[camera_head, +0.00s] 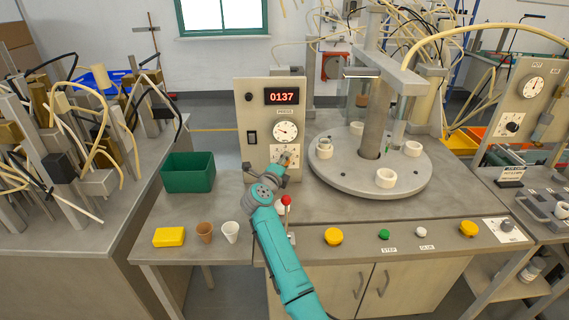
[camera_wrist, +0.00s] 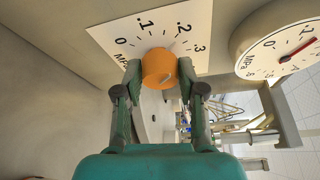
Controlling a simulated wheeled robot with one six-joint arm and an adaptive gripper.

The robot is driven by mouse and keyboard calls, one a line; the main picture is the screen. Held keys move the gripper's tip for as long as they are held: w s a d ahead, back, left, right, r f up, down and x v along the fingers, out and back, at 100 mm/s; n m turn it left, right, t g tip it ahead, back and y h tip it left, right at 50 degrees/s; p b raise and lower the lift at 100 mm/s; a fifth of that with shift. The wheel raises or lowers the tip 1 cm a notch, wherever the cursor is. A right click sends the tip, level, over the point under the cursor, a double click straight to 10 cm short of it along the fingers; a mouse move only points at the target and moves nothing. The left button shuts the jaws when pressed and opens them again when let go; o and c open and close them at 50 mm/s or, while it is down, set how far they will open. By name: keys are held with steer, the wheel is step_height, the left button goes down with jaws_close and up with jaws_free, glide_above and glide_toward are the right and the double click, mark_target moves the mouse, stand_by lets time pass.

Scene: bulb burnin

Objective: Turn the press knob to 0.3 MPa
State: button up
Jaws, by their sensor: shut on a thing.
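The press knob (camera_wrist: 158,70) is an orange round knob on a white scale plate marked 0, .1, .2 and .3 MPa. In the wrist view its pointer mark is hard to make out, so I cannot tell its exact setting. My gripper (camera_wrist: 160,72) is shut on the knob, one finger on each side. In the head view, my gripper (camera_head: 285,163) is at the lower part of the beige control panel (camera_head: 258,163) and hides most of the knob. The pressure gauge (camera_head: 285,131) sits above the scale plate; its red needle (camera_wrist: 300,49) shows in the wrist view.
A red-tipped lever (camera_head: 286,200) stands close beside my forearm. A green bin (camera_head: 188,172) stands left of the panel, and a round turntable (camera_head: 345,180) with white rings stands to the right.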

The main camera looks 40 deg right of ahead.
steer(key=shift+m+y, duration=0.8)
steer(key=shift+m, duration=0.8)
steer(key=shift+m+y, duration=0.8)
steer(key=shift+m, duration=0.8)
steer(key=o, duration=1.1)
steer(key=v, duration=1.2)
steer(key=shift+s+d, duration=0.1)
